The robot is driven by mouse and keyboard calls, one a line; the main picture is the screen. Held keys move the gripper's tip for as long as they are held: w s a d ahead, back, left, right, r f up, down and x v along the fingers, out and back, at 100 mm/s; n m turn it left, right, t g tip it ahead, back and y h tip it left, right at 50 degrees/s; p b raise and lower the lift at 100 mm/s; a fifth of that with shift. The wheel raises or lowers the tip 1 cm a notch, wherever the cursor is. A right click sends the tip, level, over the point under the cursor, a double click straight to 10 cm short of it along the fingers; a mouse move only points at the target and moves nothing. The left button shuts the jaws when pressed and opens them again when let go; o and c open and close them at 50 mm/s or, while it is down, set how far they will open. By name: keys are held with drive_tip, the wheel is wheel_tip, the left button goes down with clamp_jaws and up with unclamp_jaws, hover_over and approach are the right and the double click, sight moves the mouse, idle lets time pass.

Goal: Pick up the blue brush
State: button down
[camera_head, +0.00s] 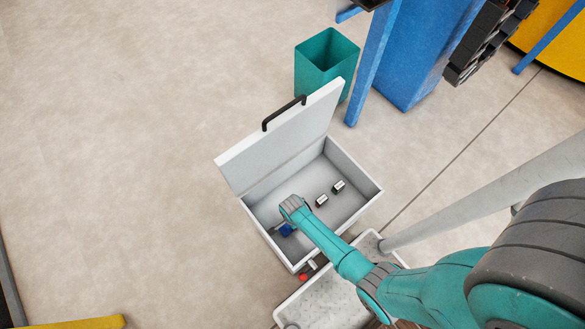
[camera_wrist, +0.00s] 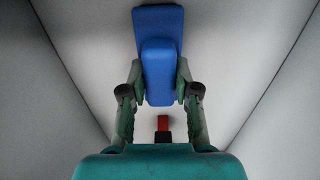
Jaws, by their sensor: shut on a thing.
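The blue brush (camera_wrist: 158,22) is in the wrist view, with a wide upper block and a narrower block between my fingers. My gripper (camera_wrist: 160,82) is shut on that narrower block, one finger on each side. In the head view the brush (camera_head: 287,229) shows as a small blue patch inside the open white box (camera_head: 364,193), near its left front corner. My arm hides part of it there. I cannot tell whether the brush touches the box floor.
Two small dark-and-white items, one with red (camera_head: 321,201) and one with green (camera_head: 338,186), lie in the box. The raised lid (camera_head: 270,140) stands at the back left. A teal bin (camera_head: 325,62) and a blue post (camera_head: 372,60) stand behind.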

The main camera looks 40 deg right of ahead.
drive_tip(key=shift+r, duration=5.05)
